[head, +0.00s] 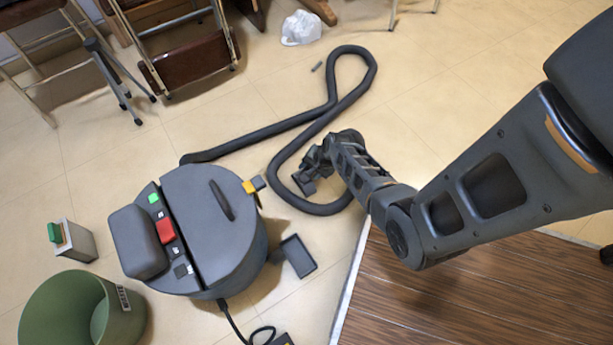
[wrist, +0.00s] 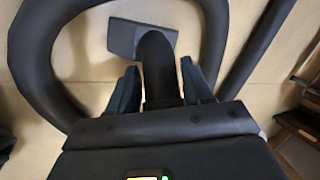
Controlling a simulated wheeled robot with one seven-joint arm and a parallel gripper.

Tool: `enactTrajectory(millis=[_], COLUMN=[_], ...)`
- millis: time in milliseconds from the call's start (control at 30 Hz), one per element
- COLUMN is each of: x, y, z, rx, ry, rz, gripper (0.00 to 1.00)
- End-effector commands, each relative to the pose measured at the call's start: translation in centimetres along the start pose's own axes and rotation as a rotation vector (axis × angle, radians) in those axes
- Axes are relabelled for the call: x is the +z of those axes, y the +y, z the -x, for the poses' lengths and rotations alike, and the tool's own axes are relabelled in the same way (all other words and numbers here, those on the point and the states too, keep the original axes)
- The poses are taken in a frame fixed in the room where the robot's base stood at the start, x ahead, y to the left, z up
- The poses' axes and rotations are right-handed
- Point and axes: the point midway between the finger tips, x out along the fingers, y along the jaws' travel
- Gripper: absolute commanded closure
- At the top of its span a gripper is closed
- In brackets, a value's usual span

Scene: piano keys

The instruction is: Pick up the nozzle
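The nozzle (wrist: 124,38) is a flat, dark grey rectangular head with a thick black tube (wrist: 158,70). In the wrist view its head lies on the floor beyond my fingertips. In the head view the nozzle (head: 304,187) shows partly beside my gripper (head: 312,163), inside the hose loop. My gripper (wrist: 159,78) is open in the wrist view, with one finger on each side of the tube. Narrow gaps seem to show beside the tube near the fingertips. The lower part of the tube is hidden by my gripper body.
The black hose (head: 345,118) loops around the nozzle and runs to the grey vacuum cleaner (head: 237,232). A grey flat piece (head: 298,257) lies beside the cleaner. A brown wooden surface (head: 450,300) is at lower right. A green bin (head: 65,310) and folding chairs (head: 190,60) stand farther left.

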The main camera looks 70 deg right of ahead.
Motion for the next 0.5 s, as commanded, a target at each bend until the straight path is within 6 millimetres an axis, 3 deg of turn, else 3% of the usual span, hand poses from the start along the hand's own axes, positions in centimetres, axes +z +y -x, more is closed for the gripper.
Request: enactTrajectory(millis=[67,500], x=[0.00,0.01], y=[0.01,0.02], z=[0.00,0.00], rx=[0.000,0.000], ry=[0.000,0.000], rz=[0.000,0.000], gripper=[0.58,1.00])
